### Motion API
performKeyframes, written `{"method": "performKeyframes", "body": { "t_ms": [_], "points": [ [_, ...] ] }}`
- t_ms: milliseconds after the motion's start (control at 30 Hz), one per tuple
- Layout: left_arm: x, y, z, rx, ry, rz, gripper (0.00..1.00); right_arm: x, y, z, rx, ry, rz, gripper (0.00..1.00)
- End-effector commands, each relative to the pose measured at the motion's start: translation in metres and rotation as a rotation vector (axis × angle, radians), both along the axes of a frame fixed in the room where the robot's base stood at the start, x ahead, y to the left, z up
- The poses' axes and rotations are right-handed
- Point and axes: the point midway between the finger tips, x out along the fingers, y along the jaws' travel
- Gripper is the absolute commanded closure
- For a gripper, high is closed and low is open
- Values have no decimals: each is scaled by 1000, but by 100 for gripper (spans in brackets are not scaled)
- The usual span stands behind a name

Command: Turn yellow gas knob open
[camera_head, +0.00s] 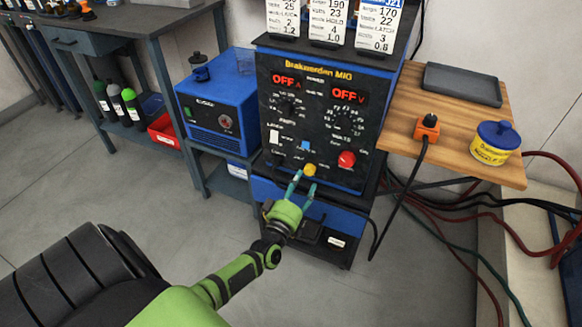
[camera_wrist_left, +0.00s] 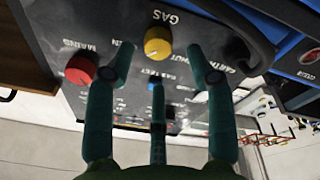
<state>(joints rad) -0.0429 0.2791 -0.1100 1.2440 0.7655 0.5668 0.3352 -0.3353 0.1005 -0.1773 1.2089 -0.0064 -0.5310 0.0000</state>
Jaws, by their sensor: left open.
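The yellow gas knob (camera_head: 310,170) sits low on the front panel of the blue and black welder (camera_head: 315,125). In the left wrist view the yellow knob (camera_wrist_left: 158,42) is beside the word GAS, just beyond and between my fingertips. My left gripper (camera_head: 303,189) is open in front of the knob, its green fingers pointing at the panel. In the left wrist view the gripper (camera_wrist_left: 162,75) shows its fingers spread, with nothing held. I cannot tell whether the fingertips touch the panel. My right gripper is not in view.
A red knob (camera_head: 346,159) is right of the yellow one; it also shows in the wrist view (camera_wrist_left: 81,69). A small blue switch (camera_head: 305,145) is above. A blue box unit (camera_head: 218,110) stands left, a wooden shelf (camera_head: 450,115) right. Cables hang at the right.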

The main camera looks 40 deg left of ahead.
Motion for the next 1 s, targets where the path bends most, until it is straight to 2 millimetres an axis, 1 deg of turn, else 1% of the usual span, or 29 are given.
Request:
{"method": "performKeyframes", "body": {
  "t_ms": [33, 200, 300, 400, 567, 1000],
  "points": [
    [-13, -3, -4, -2, 4, 0, 45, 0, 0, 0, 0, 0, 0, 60],
    [-48, -11, -7, -2, 2, 1, 45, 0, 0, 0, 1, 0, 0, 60],
    [-64, -14, -9, -1, 0, 2, 45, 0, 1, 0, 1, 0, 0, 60],
    [-75, -17, -10, 0, -1, 2, 45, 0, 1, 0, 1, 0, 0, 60],
    [-82, -19, -10, 0, -3, 3, 45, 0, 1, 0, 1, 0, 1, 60],
    [-83, -19, -10, 0, -1, 3, 45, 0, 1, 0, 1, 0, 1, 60]
  ]
}}
